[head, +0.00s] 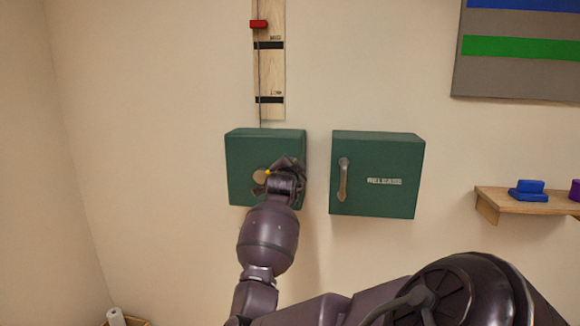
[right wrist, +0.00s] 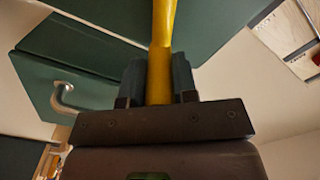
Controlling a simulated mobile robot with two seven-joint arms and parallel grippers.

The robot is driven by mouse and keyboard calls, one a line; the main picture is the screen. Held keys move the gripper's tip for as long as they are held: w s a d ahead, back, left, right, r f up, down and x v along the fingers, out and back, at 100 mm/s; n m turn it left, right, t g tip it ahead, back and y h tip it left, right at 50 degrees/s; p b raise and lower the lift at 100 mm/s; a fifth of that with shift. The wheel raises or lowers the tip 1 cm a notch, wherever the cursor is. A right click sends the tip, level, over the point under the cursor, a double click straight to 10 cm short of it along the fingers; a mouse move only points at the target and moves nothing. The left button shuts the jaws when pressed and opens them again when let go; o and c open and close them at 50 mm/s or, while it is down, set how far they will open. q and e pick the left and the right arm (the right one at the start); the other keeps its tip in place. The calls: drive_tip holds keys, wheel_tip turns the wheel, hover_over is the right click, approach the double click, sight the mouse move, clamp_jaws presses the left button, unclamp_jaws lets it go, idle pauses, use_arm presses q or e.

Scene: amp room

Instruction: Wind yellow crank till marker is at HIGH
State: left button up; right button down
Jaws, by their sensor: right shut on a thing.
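The yellow crank's handle (right wrist: 161,75) stands between the two fingers of my right gripper (right wrist: 158,82) in the right wrist view, and the gripper is shut on it. In the head view my right gripper (head: 284,178) is at the front of the left green box (head: 245,150) and hides most of the crank. Only a small yellow bit (head: 267,172) shows there. The red marker (head: 258,23) is on the upright wooden board (head: 268,75), near the picture's top edge, above the upper black band. The lower band is labelled LOW; the upper label is hard to read. My left gripper is out of view.
A second green box (head: 376,195), marked RELEASE, with a metal lever (head: 343,180), is on the wall just to the right. A wooden shelf (head: 500,203) with blue and purple things is at the far right. A striped panel (head: 500,75) hangs above it.

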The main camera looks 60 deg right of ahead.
drive_tip(key=shift+f, duration=0.25)
drive_tip(key=c, duration=0.9)
unclamp_jaws()
drive_tip(key=shift+r, duration=0.1)
drive_tip(key=shift+s+a, duration=0.1)
drive_tip(key=shift+a, duration=0.05)
